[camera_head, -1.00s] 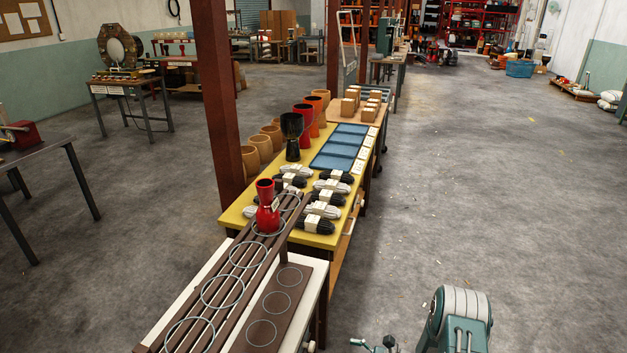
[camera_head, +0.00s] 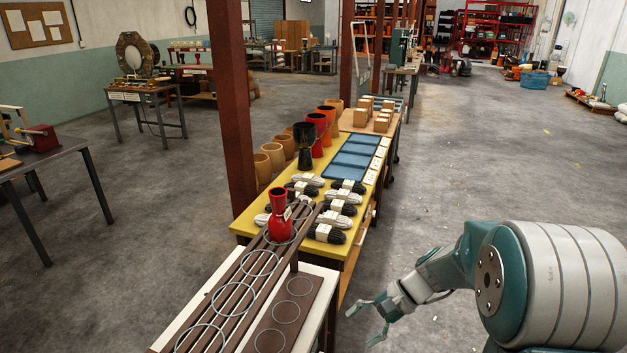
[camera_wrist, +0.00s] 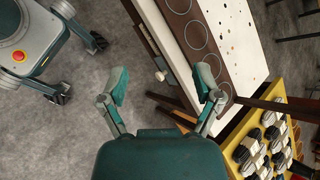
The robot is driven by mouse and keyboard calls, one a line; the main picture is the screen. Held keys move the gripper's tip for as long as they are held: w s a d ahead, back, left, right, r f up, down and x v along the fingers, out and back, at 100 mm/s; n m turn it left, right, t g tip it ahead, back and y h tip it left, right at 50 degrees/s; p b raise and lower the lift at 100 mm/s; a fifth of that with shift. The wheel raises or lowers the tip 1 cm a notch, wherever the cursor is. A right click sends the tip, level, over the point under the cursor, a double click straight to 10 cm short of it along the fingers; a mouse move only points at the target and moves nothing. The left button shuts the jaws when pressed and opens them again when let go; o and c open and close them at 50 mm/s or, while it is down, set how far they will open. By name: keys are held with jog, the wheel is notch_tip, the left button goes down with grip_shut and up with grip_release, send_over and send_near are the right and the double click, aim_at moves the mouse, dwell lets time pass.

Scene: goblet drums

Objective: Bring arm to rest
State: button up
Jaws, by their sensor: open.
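My gripper (camera_head: 367,321) is open and empty in the head view, out over the floor to the right of the white bench (camera_head: 327,290). In the wrist view my gripper (camera_wrist: 162,88) has its two fingers spread wide with nothing between them. The bench edge and a drawer knob lie beyond the fingers there. A red goblet drum (camera_head: 279,216) stands upright on the slatted rack (camera_head: 243,283), within one of its far rings, apart from my gripper.
A yellow table (camera_head: 340,247) beyond the rack holds rope bundles (camera_head: 325,233), blue trays (camera_head: 350,162) and a black goblet drum (camera_head: 304,150). A red post (camera_head: 232,110) rises beside it. The floor (camera_head: 470,150) to the right is clear.

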jog(key=s+d+r+n+t+h, duration=0.2)
jog(key=s+r+n+t+h, duration=0.1)
jog(key=s+r, duration=0.4)
jog(key=s+d+r+n+t+h, duration=0.3)
jog(key=s+r+n+t+h, duration=0.1)
jog(key=s, duration=0.7)
jog(key=shift+d+r+n+h, duration=0.25)
jog(key=shift+r+n+h, duration=0.65)
jog(key=shift+r, duration=0.9)
